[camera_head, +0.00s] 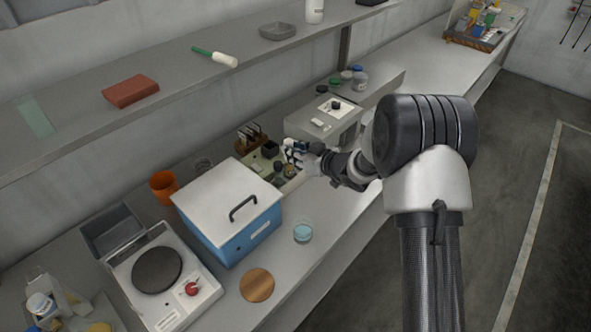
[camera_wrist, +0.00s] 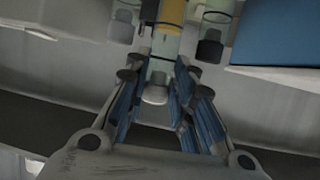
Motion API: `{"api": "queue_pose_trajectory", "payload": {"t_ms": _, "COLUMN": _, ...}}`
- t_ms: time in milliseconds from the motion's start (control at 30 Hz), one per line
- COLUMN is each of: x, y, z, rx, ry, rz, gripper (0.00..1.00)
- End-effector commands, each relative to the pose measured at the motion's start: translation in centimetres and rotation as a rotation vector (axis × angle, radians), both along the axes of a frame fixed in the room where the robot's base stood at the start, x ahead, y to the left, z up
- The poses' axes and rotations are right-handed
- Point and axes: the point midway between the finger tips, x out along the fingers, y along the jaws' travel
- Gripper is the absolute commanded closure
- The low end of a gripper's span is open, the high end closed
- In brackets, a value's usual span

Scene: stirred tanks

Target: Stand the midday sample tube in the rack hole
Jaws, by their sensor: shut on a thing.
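A brown rack (camera_head: 240,147) with dark upright pieces stands just left of and behind my gripper in the head view. I cannot make out a free hole in it.
The pale tray (camera_head: 292,184) holds several small dark round things close to my gripper. A blue box with a white lid (camera_head: 228,195) stands in front to the left, and the grey instrument (camera_head: 310,120) stands behind.

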Motion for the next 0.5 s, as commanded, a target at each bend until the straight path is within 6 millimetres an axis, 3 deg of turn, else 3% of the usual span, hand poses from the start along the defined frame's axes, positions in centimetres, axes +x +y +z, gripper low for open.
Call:
{"api": "queue_pose_trajectory", "payload": {"t_ms": 233, "x": 0.1, "y": 0.0, "z": -1.9, "rx": 0.001, "ry": -0.002, "rz": -0.001, "gripper": 1.00}}
{"api": "queue_pose_trajectory", "payload": {"t_ms": 500, "x": 0.1, "y": 0.0, "z": -5.5, "rx": 0.001, "ry": -0.003, "rz": -0.001, "gripper": 1.00}}
